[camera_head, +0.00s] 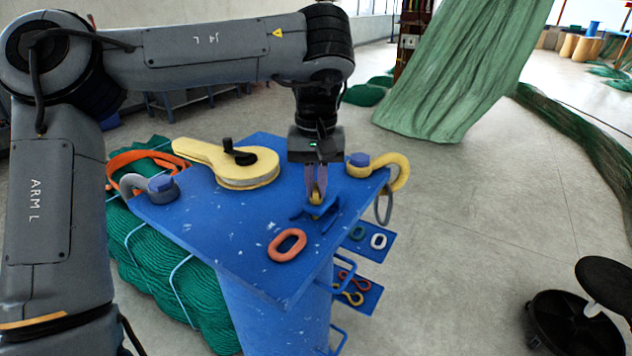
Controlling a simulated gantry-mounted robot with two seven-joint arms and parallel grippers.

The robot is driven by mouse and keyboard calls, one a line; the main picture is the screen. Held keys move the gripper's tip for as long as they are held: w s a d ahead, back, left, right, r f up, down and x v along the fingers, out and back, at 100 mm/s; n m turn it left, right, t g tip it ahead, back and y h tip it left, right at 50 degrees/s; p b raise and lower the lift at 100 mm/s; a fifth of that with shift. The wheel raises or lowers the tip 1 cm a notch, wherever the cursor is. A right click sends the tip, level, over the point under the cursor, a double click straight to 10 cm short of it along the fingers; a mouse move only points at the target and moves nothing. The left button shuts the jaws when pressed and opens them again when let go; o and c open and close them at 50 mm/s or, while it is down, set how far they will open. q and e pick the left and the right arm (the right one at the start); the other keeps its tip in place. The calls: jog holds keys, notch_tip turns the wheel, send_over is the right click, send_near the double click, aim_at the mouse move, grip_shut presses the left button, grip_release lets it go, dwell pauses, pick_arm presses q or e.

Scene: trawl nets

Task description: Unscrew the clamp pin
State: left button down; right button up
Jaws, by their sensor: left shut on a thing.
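My left gripper (316,198) comes down from above on the blue table (262,268). Its fingers are shut on a small yellow piece (316,209), probably the clamp pin. The piece is at a small blue bracket (330,219) on the table top. The fingers hide most of the piece, and I cannot see a thread or how deep it sits. My right gripper is not in view.
A grey shackle (160,187), a yellow hook (380,168) with a grey ring and an orange link (287,245) are around. Green netting lies left.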

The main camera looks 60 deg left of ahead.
aim_at(316, 186)
pick_arm(q)
jog(key=c, duration=1.2)
grip_release()
jog(key=shift+a+f, duration=0.1)
jog(key=shift+r+p, duration=0.3)
jog(key=shift+r, duration=0.35)
notch_tip(316, 186, up, 8)
jog(key=p, duration=0.5)
jog(key=shift+f, duration=0.15)
jog(key=shift+r+p, duration=0.9)
jog(key=shift+p, duration=0.1)
